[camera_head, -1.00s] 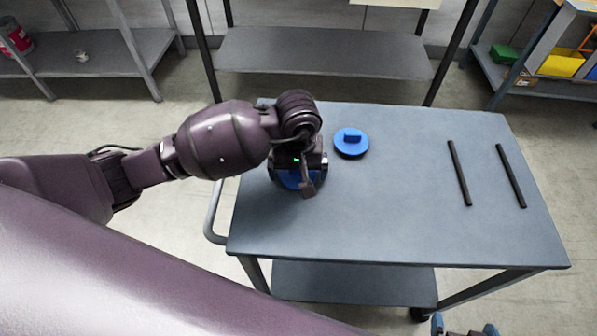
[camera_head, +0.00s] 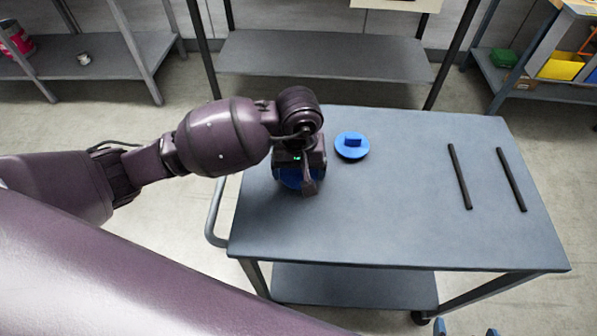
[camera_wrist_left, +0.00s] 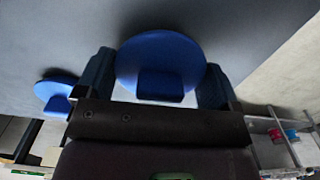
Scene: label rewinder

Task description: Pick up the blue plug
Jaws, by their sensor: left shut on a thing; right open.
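A blue plug (camera_head: 288,178), a round disc with a block handle, is under my left gripper (camera_head: 300,186) at the cart top's left side. In the left wrist view, this plug (camera_wrist_left: 160,55) sits between both fingers, and the gripper (camera_wrist_left: 156,88) is shut on it. I cannot tell whether its disc is clear of the surface. A second blue plug (camera_head: 351,145) lies handle up on the cart top, just right of my left gripper. It also shows at left in the wrist view (camera_wrist_left: 56,90). My right gripper (camera_head: 466,331) shows only its blue fingertips at the bottom edge, apart and empty.
The grey cart top (camera_head: 400,220) is mostly clear in the middle and front. Two black rods (camera_head: 459,176) (camera_head: 511,180) lie on its right side. Shelves (camera_head: 325,55) stand behind the cart. A yellow bin (camera_head: 560,66) is at the far right.

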